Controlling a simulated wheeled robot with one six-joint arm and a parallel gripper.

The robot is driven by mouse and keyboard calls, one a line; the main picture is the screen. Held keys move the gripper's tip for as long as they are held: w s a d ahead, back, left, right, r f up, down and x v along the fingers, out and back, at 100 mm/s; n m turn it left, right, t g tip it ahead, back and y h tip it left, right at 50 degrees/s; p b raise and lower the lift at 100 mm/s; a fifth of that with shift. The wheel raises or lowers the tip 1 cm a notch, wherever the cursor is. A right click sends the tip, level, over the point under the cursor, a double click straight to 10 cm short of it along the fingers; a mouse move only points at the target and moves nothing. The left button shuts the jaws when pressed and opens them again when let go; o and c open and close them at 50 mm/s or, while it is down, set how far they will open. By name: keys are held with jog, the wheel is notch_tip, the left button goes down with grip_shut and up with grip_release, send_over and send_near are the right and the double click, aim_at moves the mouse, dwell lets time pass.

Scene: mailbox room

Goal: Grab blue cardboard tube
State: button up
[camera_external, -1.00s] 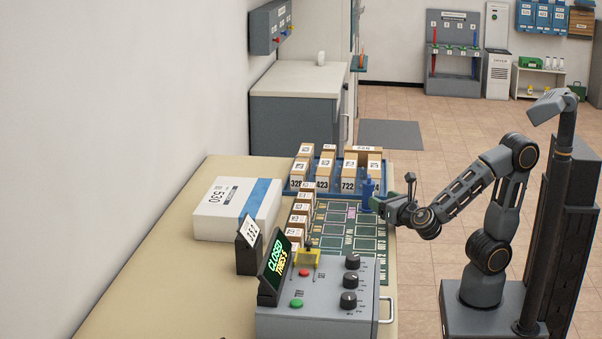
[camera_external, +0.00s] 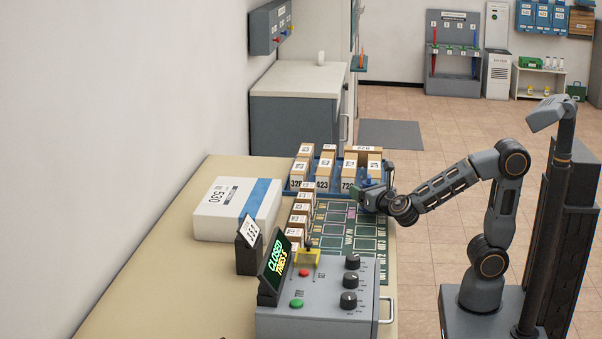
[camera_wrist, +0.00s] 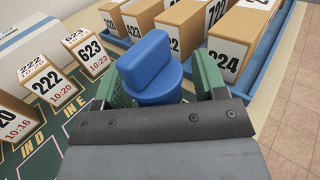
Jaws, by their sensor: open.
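A thin blue upright item (camera_external: 475,40) stands in the grey rack (camera_external: 453,85) at the far wall; it is too small to tell whether it is a cardboard tube. My gripper (camera_external: 365,192) is over the right side of the sorting table. In the wrist view, my gripper (camera_wrist: 160,85) is open, with its green fingers on either side of a blue object (camera_wrist: 148,62). That object has a rounded upright grip on a round base. I cannot tell whether the fingers touch it. In the external view my gripper mostly hides it.
A blue tray (camera_wrist: 283,50) of numbered boxes lies just beyond my gripper, with more small boxes (camera_wrist: 48,80) to the left. A control panel (camera_external: 320,300) stands at the table's near end. A white parcel (camera_external: 225,215) lies at left. The floor at right is clear.

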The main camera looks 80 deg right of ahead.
jog(key=c, duration=1)
